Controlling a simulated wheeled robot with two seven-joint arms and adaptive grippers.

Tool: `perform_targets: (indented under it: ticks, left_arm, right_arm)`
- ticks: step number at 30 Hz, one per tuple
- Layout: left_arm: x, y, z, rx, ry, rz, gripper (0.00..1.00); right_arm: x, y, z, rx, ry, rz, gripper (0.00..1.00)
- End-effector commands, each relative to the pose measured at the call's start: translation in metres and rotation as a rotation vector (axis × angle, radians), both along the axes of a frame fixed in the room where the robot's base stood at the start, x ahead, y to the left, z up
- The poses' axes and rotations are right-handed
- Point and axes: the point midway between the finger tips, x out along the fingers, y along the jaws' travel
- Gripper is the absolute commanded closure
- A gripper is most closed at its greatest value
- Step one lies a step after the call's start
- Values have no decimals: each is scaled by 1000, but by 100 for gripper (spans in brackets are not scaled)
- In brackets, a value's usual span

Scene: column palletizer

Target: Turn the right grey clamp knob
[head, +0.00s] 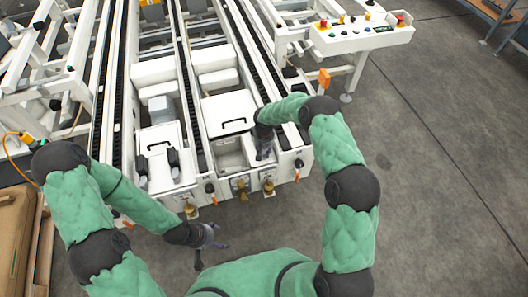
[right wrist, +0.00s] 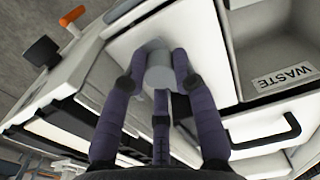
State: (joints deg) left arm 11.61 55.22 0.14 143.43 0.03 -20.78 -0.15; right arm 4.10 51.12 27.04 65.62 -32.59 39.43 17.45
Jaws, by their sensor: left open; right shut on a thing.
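The grey clamp knob (right wrist: 159,70) is a short cylinder on the white machine, seen in the right wrist view. My right gripper (head: 263,152) is at the front right of the machine in the head view, and its fingers close around the knob from both sides in the right wrist view. The knob is hidden by my gripper in the head view. Whether the knob has turned cannot be told. My left gripper (head: 213,246) is open and empty, low in front of the machine, apart from it.
A recess with a WASTE label (right wrist: 287,77) and a black handle (right wrist: 275,136) are beside the knob. A control panel with buttons (head: 362,38) stands at the back right. A brown crate (head: 14,235) is at the left edge.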

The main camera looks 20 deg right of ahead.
Motion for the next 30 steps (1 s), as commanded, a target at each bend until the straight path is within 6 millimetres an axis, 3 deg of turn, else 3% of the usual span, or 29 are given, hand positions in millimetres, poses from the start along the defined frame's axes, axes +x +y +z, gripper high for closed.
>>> perform_targets:
  ticks: [20,21,23,30]
  left_arm:
    - [0,0,-2,0,0,0,26]
    - [0,0,-2,0,0,0,26]
    - [0,0,-2,0,0,0,26]
    - [0,0,-2,0,0,0,26]
  right_arm:
    - [0,1,-1,1,1,-60,100]
    - [0,1,-1,1,1,-60,63]
    - [0,1,-1,1,1,-59,48]
    - [0,0,0,0,0,-59,48]
